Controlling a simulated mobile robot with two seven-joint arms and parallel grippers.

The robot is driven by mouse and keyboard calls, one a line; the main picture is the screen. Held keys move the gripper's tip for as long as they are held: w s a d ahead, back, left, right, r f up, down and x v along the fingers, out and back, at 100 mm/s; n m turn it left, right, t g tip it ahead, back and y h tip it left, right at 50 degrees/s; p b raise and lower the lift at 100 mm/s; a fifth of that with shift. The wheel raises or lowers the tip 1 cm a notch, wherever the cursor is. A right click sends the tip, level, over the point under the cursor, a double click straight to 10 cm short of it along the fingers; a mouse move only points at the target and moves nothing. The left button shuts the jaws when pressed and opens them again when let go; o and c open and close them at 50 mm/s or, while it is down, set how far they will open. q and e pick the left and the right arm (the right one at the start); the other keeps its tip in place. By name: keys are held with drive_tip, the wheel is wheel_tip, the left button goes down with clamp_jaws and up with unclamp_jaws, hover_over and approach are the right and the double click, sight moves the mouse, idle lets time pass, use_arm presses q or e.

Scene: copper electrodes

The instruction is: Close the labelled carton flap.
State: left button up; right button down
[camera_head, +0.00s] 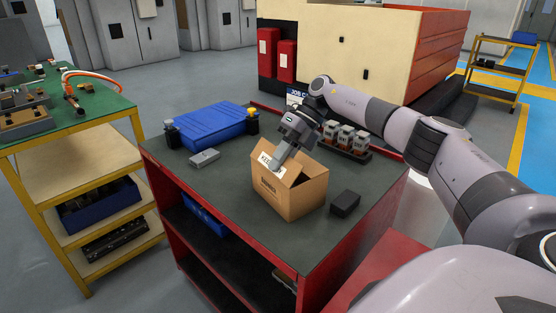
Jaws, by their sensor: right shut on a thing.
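The brown cardboard carton (289,196) stands upright on the dark top of the red workbench (240,215). A flap with a white label (266,160) stands up at the carton's left side, and only part of the label's lettering shows. My right gripper (277,164) reaches down from above, shut on the labelled flap. The gripper hides part of the flap and the carton's opening. The carton's inside cannot be made out. My left gripper is not in view.
A blue case (212,125) and a small grey box (204,158) lie left of the carton. A black block (345,203) is close on its right. Several grey-topped parts (345,135) stand in a dark rack behind. The bench's front left is clear.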

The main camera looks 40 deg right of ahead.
drive_tip(key=shift+d+f+y+b, duration=0.25)
drive_tip(key=shift+f+y+b, duration=0.15)
drive_tip(key=shift+y+b, duration=0.5)
drive_tip(key=shift+d+y+b, duration=0.1)
drive_tip(key=shift+y+b, duration=0.25)
drive_tip(key=shift+y, duration=0.35)
drive_tip(key=c, duration=1.3)
unclamp_jaws()
drive_tip(key=shift+r+p, duration=1.4)
drive_tip(key=shift+r, duration=8.65)
